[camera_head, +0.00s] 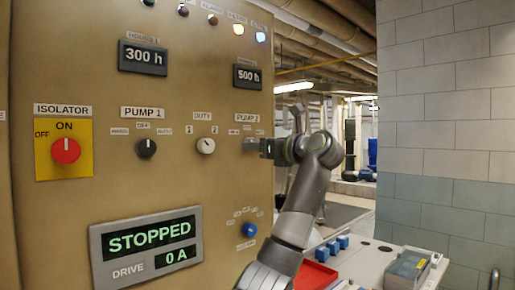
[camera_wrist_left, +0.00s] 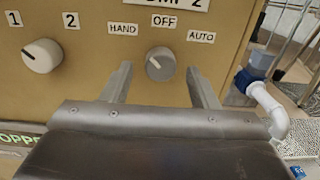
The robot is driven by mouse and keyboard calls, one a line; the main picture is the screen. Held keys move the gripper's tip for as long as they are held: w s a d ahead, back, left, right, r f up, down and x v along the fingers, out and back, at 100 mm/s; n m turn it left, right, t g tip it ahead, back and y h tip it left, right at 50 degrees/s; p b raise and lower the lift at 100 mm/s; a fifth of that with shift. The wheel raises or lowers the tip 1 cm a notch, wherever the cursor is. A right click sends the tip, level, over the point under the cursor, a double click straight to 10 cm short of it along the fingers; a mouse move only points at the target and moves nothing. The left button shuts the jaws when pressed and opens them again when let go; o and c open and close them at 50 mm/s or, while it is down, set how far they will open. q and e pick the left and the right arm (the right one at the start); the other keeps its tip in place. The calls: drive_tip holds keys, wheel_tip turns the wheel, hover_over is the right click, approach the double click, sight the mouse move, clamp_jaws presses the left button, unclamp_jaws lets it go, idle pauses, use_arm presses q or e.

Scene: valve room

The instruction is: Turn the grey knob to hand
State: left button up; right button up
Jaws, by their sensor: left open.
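The grey knob (camera_wrist_left: 160,66) is on the tan panel under the PUMP 2 plate, among the labels HAND, OFF and AUTO. In the left wrist view it has a small pale mark, but its exact pointing is hard to tell. My left gripper (camera_wrist_left: 158,82) is open, with one finger on each side of the knob in that view. A gap shows between the knob and each finger. In the head view my left gripper (camera_head: 257,146) is at the panel's right side, and it largely hides the knob.
The panel also has a white DUTY knob (camera_head: 206,145), a black PUMP 1 knob (camera_head: 147,148), a red isolator knob (camera_head: 66,151) and a blue knob (camera_head: 249,230). A display (camera_head: 148,248) reads STOPPED, 0 A. A bench with a red tray (camera_head: 315,275) stands at lower right.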

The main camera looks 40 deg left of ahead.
use_arm(q)
drive_tip(key=s+d+b, duration=0.1)
drive_tip(key=d+b, duration=0.2)
drive_tip(key=d, duration=1.3)
drive_tip(key=shift+s+f, duration=0.2)
drive_tip(key=shift+s, duration=0.1)
